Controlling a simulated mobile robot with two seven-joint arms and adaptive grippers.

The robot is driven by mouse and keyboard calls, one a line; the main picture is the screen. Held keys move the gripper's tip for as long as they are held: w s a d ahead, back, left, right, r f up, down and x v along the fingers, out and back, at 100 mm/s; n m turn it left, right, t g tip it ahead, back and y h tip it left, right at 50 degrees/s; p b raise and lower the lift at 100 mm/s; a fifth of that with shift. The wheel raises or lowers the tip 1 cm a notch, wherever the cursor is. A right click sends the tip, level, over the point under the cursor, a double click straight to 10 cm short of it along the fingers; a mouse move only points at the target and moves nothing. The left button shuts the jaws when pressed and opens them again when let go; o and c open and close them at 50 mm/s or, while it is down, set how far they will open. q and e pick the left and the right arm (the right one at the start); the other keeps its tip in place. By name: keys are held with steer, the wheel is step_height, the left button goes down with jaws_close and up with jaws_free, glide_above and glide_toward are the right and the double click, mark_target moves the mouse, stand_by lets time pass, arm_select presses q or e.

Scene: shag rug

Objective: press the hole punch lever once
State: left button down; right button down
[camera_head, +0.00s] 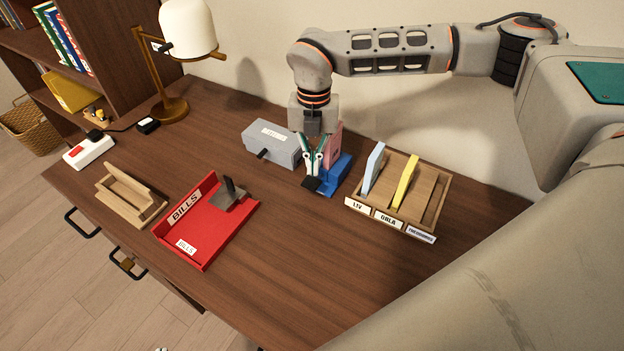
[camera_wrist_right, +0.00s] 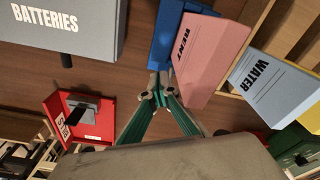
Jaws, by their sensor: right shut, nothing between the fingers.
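My right gripper (camera_head: 312,178) points down over the desk with its green fingers together, empty. Its fingertips also show in the right wrist view (camera_wrist_right: 158,90). A low blue object (camera_head: 337,176), which may be the hole punch, lies just beside the fingertips; a pink RENT card (camera_wrist_right: 207,48) stands against or in it. The blue object also shows in the right wrist view (camera_wrist_right: 172,28), just beyond the fingers. I cannot tell whether the fingertips touch it. A grey item with a black upright part (camera_head: 230,194) sits in the red BILLS tray (camera_head: 192,256).
A grey BATTERIES box (camera_head: 268,141) stands left of the gripper. A wooden rack (camera_head: 437,192) with a blue and a yellow card stands to the right. A lamp (camera_head: 172,108), wooden holder (camera_head: 128,192) and white-red device (camera_head: 90,150) are at left. The desk front is clear.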

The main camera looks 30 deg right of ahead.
step_height(320, 180, up, 12)
steer(key=w, duration=0.1)
steer(key=shift+d, duration=0.35)
stand_by(0.9)
